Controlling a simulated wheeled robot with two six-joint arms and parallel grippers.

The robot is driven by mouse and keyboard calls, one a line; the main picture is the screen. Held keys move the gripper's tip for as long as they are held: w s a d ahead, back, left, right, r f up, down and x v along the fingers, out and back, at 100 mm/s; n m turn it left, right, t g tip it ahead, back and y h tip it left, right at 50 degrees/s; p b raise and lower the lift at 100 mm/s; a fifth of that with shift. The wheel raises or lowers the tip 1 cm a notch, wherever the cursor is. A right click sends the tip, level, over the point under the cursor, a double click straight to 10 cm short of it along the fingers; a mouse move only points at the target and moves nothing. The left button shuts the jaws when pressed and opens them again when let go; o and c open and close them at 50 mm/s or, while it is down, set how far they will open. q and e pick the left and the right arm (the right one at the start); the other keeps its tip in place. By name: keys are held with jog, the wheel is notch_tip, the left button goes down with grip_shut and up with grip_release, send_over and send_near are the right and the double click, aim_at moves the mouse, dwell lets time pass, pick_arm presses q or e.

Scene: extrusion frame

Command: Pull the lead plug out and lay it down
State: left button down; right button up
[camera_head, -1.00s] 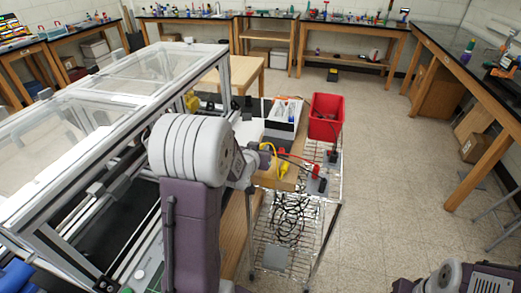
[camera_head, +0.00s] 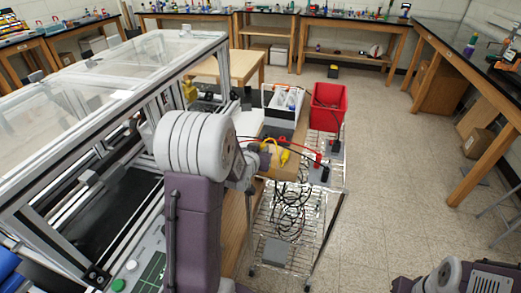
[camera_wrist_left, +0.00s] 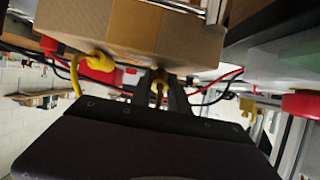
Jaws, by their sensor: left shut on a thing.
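My left gripper (camera_head: 256,160) is at the left side of a tan box (camera_head: 281,169), largely hidden behind my own wrist in the head view. In the left wrist view its dark fingers (camera_wrist_left: 160,86) are shut on a yellow lead plug (camera_wrist_left: 159,87), close to the face of the tan box (camera_wrist_left: 130,30). Whether the plug still sits in a socket cannot be told. Another yellow plug (camera_wrist_left: 98,60) with a yellow lead sits at a red socket piece to the left. My right gripper is out of view.
A red bin (camera_head: 328,106) and a white tray (camera_head: 284,98) stand behind the box. A wire rack (camera_head: 285,225) with black cables is below. A framed clear enclosure (camera_head: 110,90) fills the left. Red and black leads run beside the box. Open floor lies right.

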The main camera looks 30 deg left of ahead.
pick_arm(q)
jog(key=c, duration=1.2)
grip_release()
jog(key=shift+o, duration=0.2)
jog(key=b+v, duration=0.3)
jog(key=v, duration=0.6)
jog(key=shift+b, duration=0.4)
